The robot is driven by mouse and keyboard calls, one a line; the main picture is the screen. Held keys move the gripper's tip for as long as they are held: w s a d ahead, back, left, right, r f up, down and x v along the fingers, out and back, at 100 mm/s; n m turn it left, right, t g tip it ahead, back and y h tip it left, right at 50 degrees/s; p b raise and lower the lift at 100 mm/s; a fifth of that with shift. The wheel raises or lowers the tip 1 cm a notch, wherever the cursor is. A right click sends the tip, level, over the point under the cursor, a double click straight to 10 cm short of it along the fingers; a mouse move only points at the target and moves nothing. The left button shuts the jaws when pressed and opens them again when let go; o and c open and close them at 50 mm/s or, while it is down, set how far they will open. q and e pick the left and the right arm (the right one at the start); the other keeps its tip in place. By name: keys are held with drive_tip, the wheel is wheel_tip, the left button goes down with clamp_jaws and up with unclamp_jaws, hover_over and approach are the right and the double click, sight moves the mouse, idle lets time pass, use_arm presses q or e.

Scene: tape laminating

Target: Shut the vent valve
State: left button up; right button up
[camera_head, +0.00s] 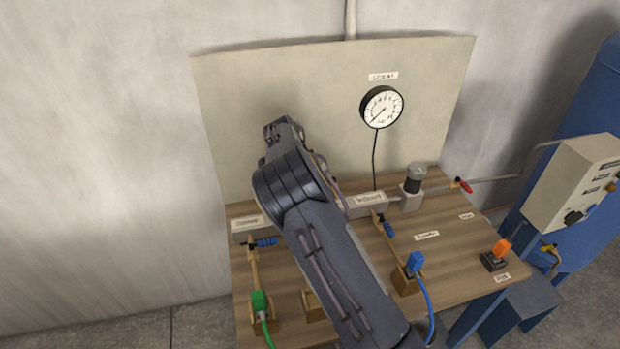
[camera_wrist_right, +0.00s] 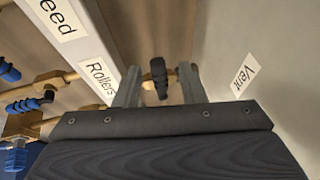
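In the right wrist view, a black valve handle (camera_wrist_right: 158,74) on a brass fitting stands near a white label reading "Vent" (camera_wrist_right: 244,80). I take it as the vent valve. My right gripper (camera_wrist_right: 158,82) is open, with one finger on each side of the handle and a visible gap on both sides. In the head view my right arm reaches up from the bottom across the bench, and its fingers and the vent handle are hidden behind it. My left gripper is not in view.
A round gauge (camera_head: 381,107) hangs on the back panel (camera_head: 300,80). A control box (camera_head: 568,185) and blue tank (camera_head: 590,120) stand right.

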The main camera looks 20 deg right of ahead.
drive_tip(key=b+v, duration=0.1)
drive_tip(key=v, duration=0.6)
drive_tip(key=shift+a+r, duration=0.2)
drive_tip(key=shift+r, duration=0.15)
drive_tip(key=shift+s, duration=0.1)
drive_tip(key=s+d+r+n+y, duration=0.1)
drive_tip(key=s+d+n+y, duration=0.15)
drive_tip(key=s, duration=0.45)
drive_tip(key=s+d+r+n+y, duration=0.1)
drive_tip(key=s+n+y, duration=0.25)
drive_tip(key=s, duration=0.45)
drive_tip(key=s+a+n+t+y, duration=0.1)
drive_tip(key=s+a+n, duration=0.2)
drive_tip(key=s, duration=0.5)
drive_tip(key=s+a+n+t, duration=0.2)
drive_tip(key=s+a+n, duration=0.2)
drive_tip(key=s, duration=0.4)
drive_tip(key=s+a+n+t+y, duration=0.1)
drive_tip(key=s+a+n, duration=0.3)
drive_tip(key=s, duration=0.5)
drive_tip(key=shift+a+r+n+t+y, duration=0.2)
drive_tip(key=shift+r+n+t+y, duration=0.15)
drive_tip(key=shift+n, duration=0.65)
